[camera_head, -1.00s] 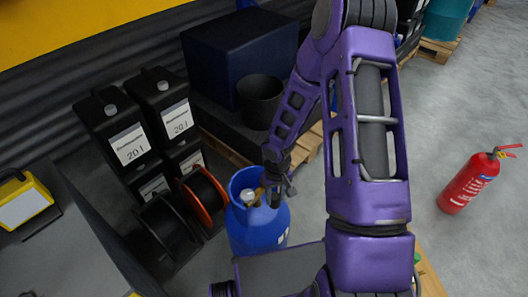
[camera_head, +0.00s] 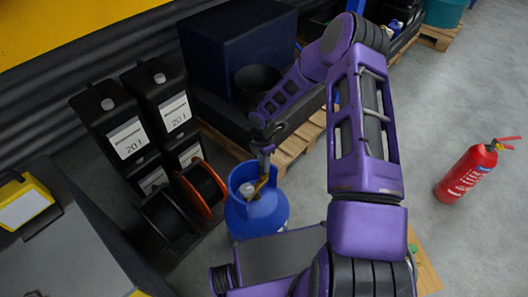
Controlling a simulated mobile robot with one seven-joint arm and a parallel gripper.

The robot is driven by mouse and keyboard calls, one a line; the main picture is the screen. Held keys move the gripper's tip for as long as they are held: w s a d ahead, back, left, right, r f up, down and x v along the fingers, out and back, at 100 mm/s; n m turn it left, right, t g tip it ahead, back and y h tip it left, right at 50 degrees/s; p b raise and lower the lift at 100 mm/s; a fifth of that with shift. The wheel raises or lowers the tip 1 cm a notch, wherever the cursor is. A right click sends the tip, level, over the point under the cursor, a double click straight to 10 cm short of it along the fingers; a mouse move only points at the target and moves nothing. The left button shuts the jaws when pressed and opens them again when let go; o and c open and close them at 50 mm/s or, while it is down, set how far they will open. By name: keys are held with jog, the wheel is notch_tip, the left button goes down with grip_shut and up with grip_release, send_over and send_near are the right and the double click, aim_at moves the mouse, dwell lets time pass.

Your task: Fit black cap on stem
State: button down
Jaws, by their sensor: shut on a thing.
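A blue gas cylinder (camera_head: 262,217) stands upright on the floor near the middle of the view, with an open collar around its top. Inside the collar are a pale grey knob (camera_head: 248,190) and a brass valve part (camera_head: 261,184), which I take to hold the stem. My gripper (camera_head: 265,164) points down over the right part of the collar, just above the brass part. It is shut on a small dark grey piece, apparently the black cap, whose outline is hard to make out. I cannot tell whether that piece touches the valve.
Black 20 l canisters (camera_head: 126,125) and cable reels (camera_head: 201,188) stand left of the cylinder. A wooden pallet (camera_head: 300,145) with a black bucket (camera_head: 258,88) lies behind. A red extinguisher (camera_head: 466,176) stands right on open floor. A grey table (camera_head: 60,255) fills the lower left.

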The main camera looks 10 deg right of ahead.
jog(key=w+n, duration=0.1)
jog(key=n, duration=0.2)
jog(key=w+n, duration=0.2)
jog(key=n, duration=0.1)
jog(key=w+d+n+p, duration=0.1)
jog(key=n, duration=0.1)
jog(key=shift+w+d+f+n, duration=0.1)
jog(key=shift+w+f+n, duration=0.15)
jog(key=shift+n, duration=0.15)
jog(key=shift+f+b, duration=1)
jog(key=shift+f, duration=0.9)
jog(key=shift+f+b, duration=0.45)
jog(key=shift+b, duration=0.3)
jog(key=shift+f+b, duration=0.95)
jog(key=shift+f, duration=0.1)
jog(key=shift+f+b, duration=0.8)
jog(key=shift+b, duration=0.05)
dwell(0.4)
jog(key=shift+c, duration=2)
grip_release()
